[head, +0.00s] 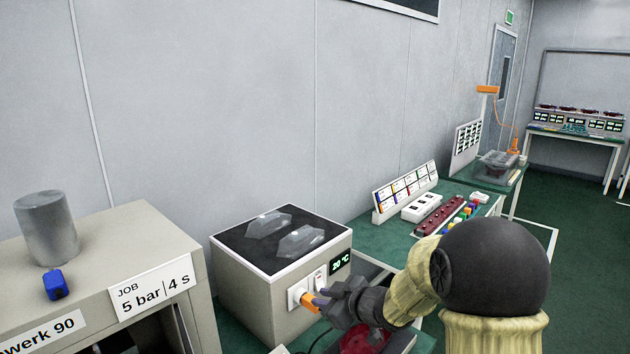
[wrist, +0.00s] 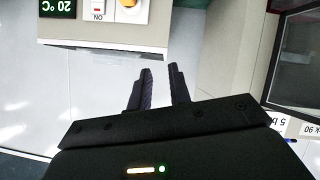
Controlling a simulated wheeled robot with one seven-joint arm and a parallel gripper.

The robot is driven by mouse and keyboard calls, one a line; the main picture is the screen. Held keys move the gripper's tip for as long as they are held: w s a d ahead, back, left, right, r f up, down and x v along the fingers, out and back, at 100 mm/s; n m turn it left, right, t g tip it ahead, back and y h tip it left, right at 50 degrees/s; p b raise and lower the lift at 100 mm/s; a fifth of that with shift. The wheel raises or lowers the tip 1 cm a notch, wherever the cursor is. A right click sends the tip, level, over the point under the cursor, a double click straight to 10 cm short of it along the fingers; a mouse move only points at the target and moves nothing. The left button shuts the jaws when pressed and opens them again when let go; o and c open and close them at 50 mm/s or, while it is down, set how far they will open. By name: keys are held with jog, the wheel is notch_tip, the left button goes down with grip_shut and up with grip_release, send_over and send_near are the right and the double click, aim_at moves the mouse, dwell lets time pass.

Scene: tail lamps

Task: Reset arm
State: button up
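My gripper (head: 324,297) is in front of the grey box with the temperature display, close to its lower front in the head view. In the wrist view my gripper (wrist: 160,69) has two dark fingers with a clear gap and nothing between them. The box (head: 250,290) carries a green 20 °C display (head: 340,262), also in the wrist view (wrist: 57,8), and white switch plates (head: 297,290). An orange knob (wrist: 128,3) shows at the wrist view's top edge. I cannot tell from the head view whether the fingers touch the box front.
Two clear lamp covers (head: 301,240) lie on the box's dark top. A cabinet (head: 100,275) at left bears a grey cylinder (head: 46,228) and a blue block (head: 55,284). A green bench (head: 395,235) with panels stands behind my arm. Green floor is open at right.

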jog(key=s+d+f+m+g+h, duration=0.1)
jog(key=s+d+f+m+h, duration=0.2)
jog(key=s+d+m+h, duration=0.55)
jog(key=s+d+f+m+g, duration=0.1)
jog(key=s+d+m+g, duration=0.1)
jog(key=s, duration=0.6)
jog(key=s+d+f+m+g, duration=0.1)
jog(key=s+d+m+g, duration=0.1)
jog(key=s, duration=0.6)
jog(key=shift+d+f+g, duration=0.25)
jog(key=shift+f+g, duration=0.1)
jog(key=shift+g, duration=0.55)
jog(key=shift+w, duration=0.1)
